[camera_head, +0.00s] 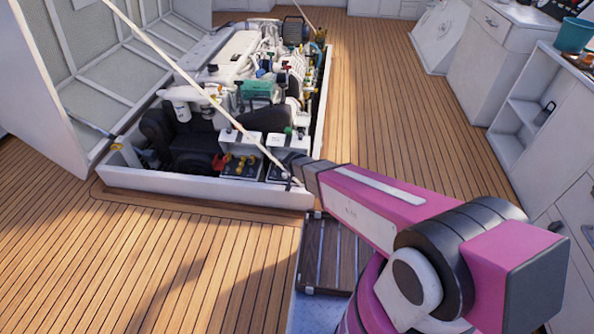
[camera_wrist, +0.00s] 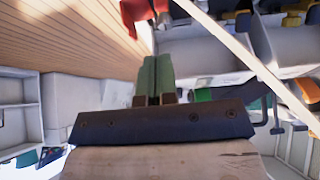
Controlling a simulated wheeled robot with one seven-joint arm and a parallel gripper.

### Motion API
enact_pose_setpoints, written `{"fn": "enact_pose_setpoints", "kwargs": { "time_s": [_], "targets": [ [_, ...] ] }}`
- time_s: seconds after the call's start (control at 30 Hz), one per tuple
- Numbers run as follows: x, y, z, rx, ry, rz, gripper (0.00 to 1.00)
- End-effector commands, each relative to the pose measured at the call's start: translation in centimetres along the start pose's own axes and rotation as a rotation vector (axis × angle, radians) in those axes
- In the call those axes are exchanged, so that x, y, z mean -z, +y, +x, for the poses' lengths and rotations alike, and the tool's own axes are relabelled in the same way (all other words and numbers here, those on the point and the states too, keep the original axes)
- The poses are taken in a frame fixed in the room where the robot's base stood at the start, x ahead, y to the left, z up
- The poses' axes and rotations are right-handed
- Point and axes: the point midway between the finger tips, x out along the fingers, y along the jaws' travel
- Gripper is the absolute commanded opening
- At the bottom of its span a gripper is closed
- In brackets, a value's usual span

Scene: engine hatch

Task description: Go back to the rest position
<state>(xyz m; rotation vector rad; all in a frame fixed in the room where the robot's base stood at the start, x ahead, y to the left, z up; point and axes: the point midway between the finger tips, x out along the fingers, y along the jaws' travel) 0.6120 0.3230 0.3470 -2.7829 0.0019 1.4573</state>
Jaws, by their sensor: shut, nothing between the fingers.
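My gripper (camera_wrist: 155,78) shows in the wrist view with its two green fingers pressed together and nothing between them. In the head view my pink arm reaches forward, and its dark far end is close to the near right corner of the open engine hatch (camera_head: 205,190). The fingers cannot be made out in that view. The engine (camera_head: 265,75) sits inside the hatch frame, with dark batteries (camera_head: 242,165) at the near end. No held object is visible.
The raised hatch lid (camera_head: 100,75) stands at the left, and a thin white strut (camera_head: 190,80) slants across the opening near my arm's end. A dark slatted board (camera_head: 328,255) is beneath my arm. White cabinets (camera_head: 560,135) line the right. Wooden deck (camera_head: 390,100) between is clear.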

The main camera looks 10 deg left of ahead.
Motion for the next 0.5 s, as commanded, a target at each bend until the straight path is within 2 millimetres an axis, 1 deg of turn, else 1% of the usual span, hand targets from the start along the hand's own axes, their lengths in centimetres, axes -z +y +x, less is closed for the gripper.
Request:
{"fn": "enact_pose_setpoints", "kwargs": {
  "time_s": [0.37,0.43,0.47,0.5],
  "targets": [
    [0.1,0.1,0.0,-0.001,-0.001,0.001,0.00],
    [0.3,0.7,-0.3,-0.009,-0.006,0.004,0.00],
    [0.5,1.3,-0.6,-0.016,-0.010,0.006,0.00],
    [0.9,2.2,-1.1,-0.027,-0.018,0.007,0.00]
  ]
}}
